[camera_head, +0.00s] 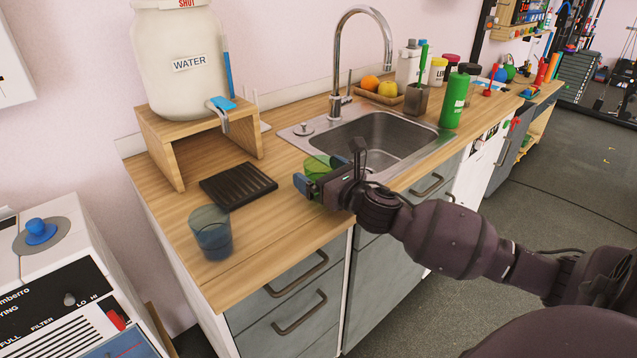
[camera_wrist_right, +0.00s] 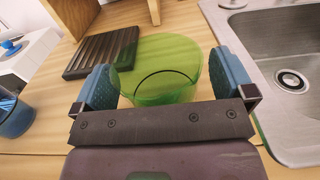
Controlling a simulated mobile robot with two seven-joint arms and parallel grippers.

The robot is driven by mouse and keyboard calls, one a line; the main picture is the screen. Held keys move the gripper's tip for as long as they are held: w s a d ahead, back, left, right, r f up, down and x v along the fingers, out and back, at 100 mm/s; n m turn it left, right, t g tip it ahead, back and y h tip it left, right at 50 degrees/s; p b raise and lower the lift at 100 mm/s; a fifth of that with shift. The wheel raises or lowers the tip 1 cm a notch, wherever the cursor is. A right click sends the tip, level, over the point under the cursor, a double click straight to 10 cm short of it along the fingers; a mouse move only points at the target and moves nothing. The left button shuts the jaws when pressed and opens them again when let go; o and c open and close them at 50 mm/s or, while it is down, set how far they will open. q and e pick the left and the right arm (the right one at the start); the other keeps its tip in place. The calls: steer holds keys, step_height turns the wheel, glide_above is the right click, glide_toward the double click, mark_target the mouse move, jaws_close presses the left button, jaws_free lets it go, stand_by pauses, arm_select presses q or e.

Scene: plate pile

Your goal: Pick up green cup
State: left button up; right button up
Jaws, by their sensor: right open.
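The green cup (camera_head: 318,167) is see-through and stands on the wooden counter just left of the sink, partly hidden behind my right gripper in the head view. My right gripper (camera_head: 307,184) is open, with its blue-padded fingers at the cup. In the right wrist view the green cup (camera_wrist_right: 168,70) lies between and beyond the two spread fingertips of the right gripper (camera_wrist_right: 165,82). I cannot tell whether either finger touches it. My left gripper is not in view.
A blue see-through cup (camera_head: 211,232) stands near the counter's front left. A black ridged tray (camera_head: 238,186) lies left of the green cup. The steel sink (camera_head: 385,138) and faucet (camera_head: 337,70) are to the right. A water jar (camera_head: 183,60) sits on a wooden stand (camera_head: 160,128).

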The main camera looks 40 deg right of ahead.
steer(key=shift+w, duration=0.1)
steer(key=c, duration=0.9)
steer(key=shift+r, duration=0.1)
steer(key=shift+c, duration=0.2)
